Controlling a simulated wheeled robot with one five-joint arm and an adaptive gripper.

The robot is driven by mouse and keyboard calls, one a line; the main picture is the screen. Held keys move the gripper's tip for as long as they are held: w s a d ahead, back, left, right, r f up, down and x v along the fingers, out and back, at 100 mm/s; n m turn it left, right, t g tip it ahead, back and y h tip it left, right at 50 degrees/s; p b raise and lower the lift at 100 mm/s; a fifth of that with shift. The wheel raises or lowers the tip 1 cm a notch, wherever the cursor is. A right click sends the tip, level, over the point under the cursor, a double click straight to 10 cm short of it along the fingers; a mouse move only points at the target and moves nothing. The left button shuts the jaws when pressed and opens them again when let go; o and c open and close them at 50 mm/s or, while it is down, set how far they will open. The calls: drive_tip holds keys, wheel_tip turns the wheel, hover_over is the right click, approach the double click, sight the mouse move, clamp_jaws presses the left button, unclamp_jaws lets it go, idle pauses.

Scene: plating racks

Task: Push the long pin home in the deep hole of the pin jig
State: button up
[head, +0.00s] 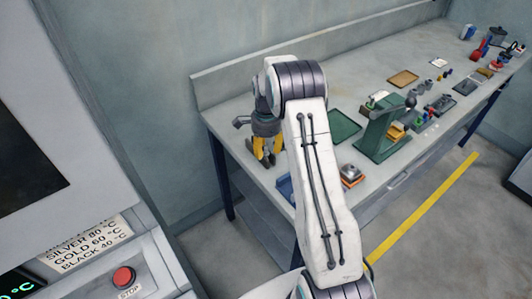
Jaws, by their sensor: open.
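My gripper (266,158), with yellow fingers, points down over the left end of the grey workbench (240,125). Its fingers are apart and I see nothing between them. A small grey block on an orange base (350,176) sits near the bench's front edge, right of my arm. I cannot tell whether it is the pin jig. I cannot make out the long pin or the deep hole; they may be hidden by my arm or too small to see.
A blue tray or box (285,188) is partly hidden behind my arm. A green tray (343,128) and a green stand (376,140) stand right of it. A tan tray (403,78) lies farther back. Several small tools crowd the far right. A cabinet with a red stop button (123,277) stands left.

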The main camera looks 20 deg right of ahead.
drive_tip(key=shift+o, duration=0.2)
clamp_jaws()
idle(0.4)
drive_tip(key=shift+r, duration=0.15)
drive_tip(key=shift+r, duration=0.5)
drive_tip(key=r, duration=0.1)
drive_tip(key=r+b, duration=0.1)
drive_tip(key=r, duration=0.1)
drive_tip(key=shift+d, duration=0.25)
drive_tip(key=s+d+r+b, duration=0.1)
drive_tip(key=s+d+r, duration=0.2)
drive_tip(key=d+r, duration=0.3)
drive_tip(key=d, duration=0.4)
drive_tip(key=shift+d+r+b, duration=0.3)
drive_tip(key=shift+r+b, duration=0.05)
drive_tip(key=shift+r, duration=0.05)
